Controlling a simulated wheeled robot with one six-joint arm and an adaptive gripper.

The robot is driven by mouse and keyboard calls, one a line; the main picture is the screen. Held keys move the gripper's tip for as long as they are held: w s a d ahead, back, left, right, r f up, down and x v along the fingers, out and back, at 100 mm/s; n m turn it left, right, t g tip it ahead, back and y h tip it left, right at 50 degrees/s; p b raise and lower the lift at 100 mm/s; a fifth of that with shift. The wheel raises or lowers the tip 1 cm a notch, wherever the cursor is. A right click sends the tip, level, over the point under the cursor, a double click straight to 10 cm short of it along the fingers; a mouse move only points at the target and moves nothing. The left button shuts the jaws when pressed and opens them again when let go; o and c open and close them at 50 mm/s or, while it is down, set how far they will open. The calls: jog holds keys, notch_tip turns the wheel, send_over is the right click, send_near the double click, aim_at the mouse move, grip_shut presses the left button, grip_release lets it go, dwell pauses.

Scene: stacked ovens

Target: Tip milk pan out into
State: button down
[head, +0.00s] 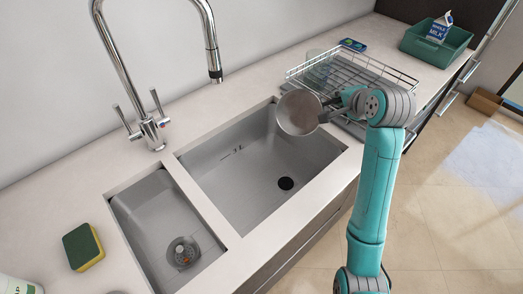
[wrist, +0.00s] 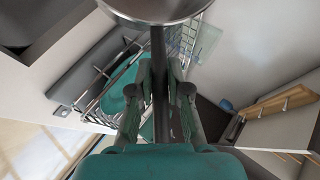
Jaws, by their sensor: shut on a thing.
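The milk pan (head: 298,112) is a small grey metal pan. It hangs in the air over the back right corner of the large sink basin (head: 235,190), tilted, with a round face towards the head camera. I cannot tell whether anything is in it. My gripper (head: 340,101) is shut on the pan's handle. In the wrist view the dark handle runs between the fingers of my gripper (wrist: 160,78), and the pan's rim (wrist: 155,18) shows at the top edge. The smaller basin (head: 150,222) lies to the left, with a strainer in its drain.
A wire dish rack (head: 375,72) stands right behind the pan, with a glass (head: 316,57) at its back. A tall tap (head: 112,45) rises behind the basins. A sponge (head: 82,247) lies at the left.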

jog(key=shift+w+d+f+m+g+y, duration=0.35)
jog(key=shift+w+d+f+g+y, duration=0.25)
jog(key=shift+w+g, duration=0.65)
jog(key=shift+w+d+f+m+g+y, duration=0.4)
jog(key=shift+w+d+g, duration=0.45)
jog(key=shift+w, duration=0.65)
jog(key=shift+w+d+f+m+g+y, duration=0.3)
jog(key=shift+w+d+f+g, duration=0.3)
jog(key=shift+w+g, duration=0.65)
jog(key=shift+w+d+f+m+g+y, duration=0.15)
jog(key=shift+w+d+g+y, duration=0.15)
jog(key=shift+w, duration=0.2)
jog(key=shift+w+d+f+m+g+y, duration=0.1)
jog(key=shift+w+d+g+y, duration=0.05)
jog(key=shift+w+g, duration=0.3)
jog(key=shift+w+d+f+m+g+y, duration=0.15)
jog(key=shift+w+d+g+y, duration=0.1)
jog(key=shift+w, duration=0.3)
jog(key=shift+r, duration=0.1)
jog(key=shift+r, duration=1.6)
jog(key=shift+a+r, duration=0.1)
jog(key=shift+r, duration=0.65)
